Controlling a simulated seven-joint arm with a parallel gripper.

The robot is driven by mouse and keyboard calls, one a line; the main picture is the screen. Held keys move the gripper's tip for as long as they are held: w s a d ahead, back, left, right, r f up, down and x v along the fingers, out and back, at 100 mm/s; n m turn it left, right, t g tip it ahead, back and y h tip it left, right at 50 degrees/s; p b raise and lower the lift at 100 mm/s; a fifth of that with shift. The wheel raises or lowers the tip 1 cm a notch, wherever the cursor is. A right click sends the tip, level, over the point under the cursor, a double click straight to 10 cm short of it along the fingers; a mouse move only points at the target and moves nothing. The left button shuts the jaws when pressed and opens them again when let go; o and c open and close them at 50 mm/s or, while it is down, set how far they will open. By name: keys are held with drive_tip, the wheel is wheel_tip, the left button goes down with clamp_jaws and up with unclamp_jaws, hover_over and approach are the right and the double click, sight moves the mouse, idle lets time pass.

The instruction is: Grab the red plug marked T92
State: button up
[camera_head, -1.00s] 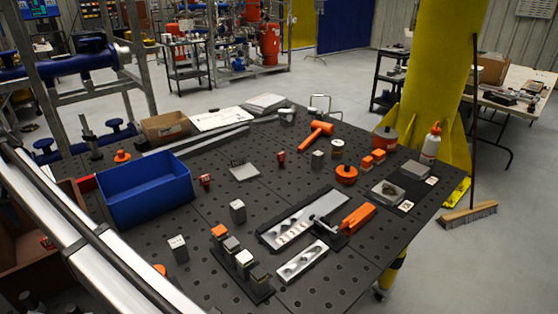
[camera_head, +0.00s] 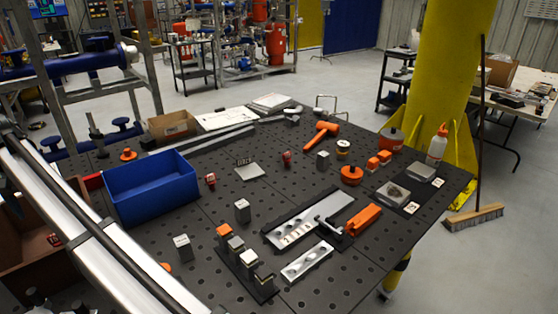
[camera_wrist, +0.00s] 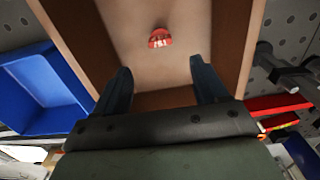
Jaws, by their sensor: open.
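A red plug (camera_wrist: 160,38) with pale markings lies on the floor of a brown box (camera_wrist: 120,20) in the wrist view; its lettering is too small to read. In the head view a red plug (camera_head: 54,239) shows inside the brown box (camera_head: 22,262) at the left. My gripper (camera_wrist: 160,75) is open and empty above the box, its fingers pointing toward the plug, which lies beyond the fingertips. Two other red plugs stand on the dark table, one near the blue bin (camera_head: 210,181) and one farther back (camera_head: 286,158); their markings are unreadable.
The box's walls rise on both sides of the plug. A blue bin (camera_head: 150,190) stands on the table (camera_head: 330,285) beside the box. Metal blocks, a clamp fixture and an orange mallet (camera_head: 321,131) occupy the table. A dark handled object (camera_wrist: 285,68) sits right of the box.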

wheel_tip(320, 180, up, 4)
drive_tip(key=w+d+m, duration=0.5)
drive_tip(key=w+d, duration=0.2)
drive_tip(key=w, duration=0.3)
drive_tip(key=w+d+m, duration=0.5)
drive_tip(key=w+d, duration=0.1)
drive_tip(key=w, duration=0.3)
drive_tip(key=m, duration=2.5)
hover_over(288, 153)
drive_tip(key=s, duration=0.1)
wheel_tip(288, 153, down, 13)
drive_tip(key=shift+r, duration=0.1)
drive_tip(key=shift+w+f, duration=0.15)
drive_tip(key=shift+f, duration=1.25)
drive_tip(key=shift+w+f, duration=0.15)
drive_tip(key=shift+f, duration=1.25)
drive_tip(key=c, duration=1.1)
